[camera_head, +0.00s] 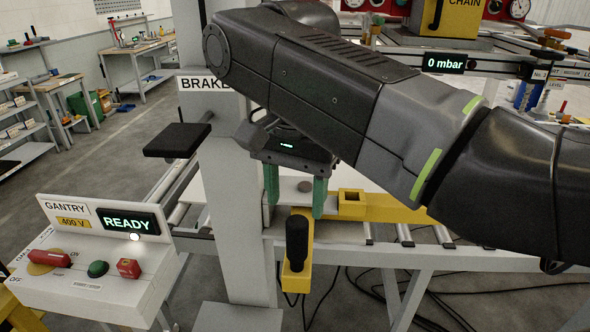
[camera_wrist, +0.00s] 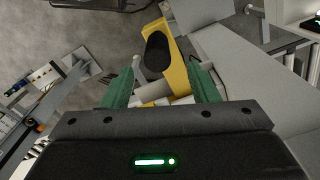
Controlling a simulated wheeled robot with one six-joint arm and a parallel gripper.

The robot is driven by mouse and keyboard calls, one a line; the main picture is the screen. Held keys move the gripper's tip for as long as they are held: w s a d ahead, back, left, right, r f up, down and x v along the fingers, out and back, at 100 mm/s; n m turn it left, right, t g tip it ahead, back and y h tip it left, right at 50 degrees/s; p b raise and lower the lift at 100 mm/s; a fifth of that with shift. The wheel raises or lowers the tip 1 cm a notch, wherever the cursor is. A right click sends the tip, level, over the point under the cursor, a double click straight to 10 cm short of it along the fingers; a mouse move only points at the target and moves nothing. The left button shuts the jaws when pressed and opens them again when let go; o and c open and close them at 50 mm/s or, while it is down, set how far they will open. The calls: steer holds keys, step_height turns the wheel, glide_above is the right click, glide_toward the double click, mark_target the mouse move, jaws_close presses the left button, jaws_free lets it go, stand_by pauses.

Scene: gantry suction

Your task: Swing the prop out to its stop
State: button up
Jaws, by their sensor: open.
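A short yellow arm (camera_head: 296,281) with an upright black knob (camera_head: 297,240) sits low in front of the white column (camera_head: 235,160); I take it to be the prop. A yellow beam with a square socket (camera_head: 352,204) lies to its right, at the bench edge. My gripper (camera_head: 294,214) points down just above the knob, its two green fingers apart with nothing held. In the wrist view the yellow arm (camera_wrist: 178,68) and the black knob (camera_wrist: 157,53) show ahead, between and beyond the fingertips. Contact between fingers and knob cannot be seen.
A GANTRY control panel (camera_head: 105,255) with a READY display stands at the left. Roller rails (camera_head: 440,236) run along the bench, and cables lie on the floor below.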

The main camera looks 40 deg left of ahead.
mark_target(296, 241)
steer(key=shift+r, duration=2.25)
steer(key=shift+f, duration=0.1)
step_height(296, 241, down, 14)
steer(key=shift+r, duration=0.15)
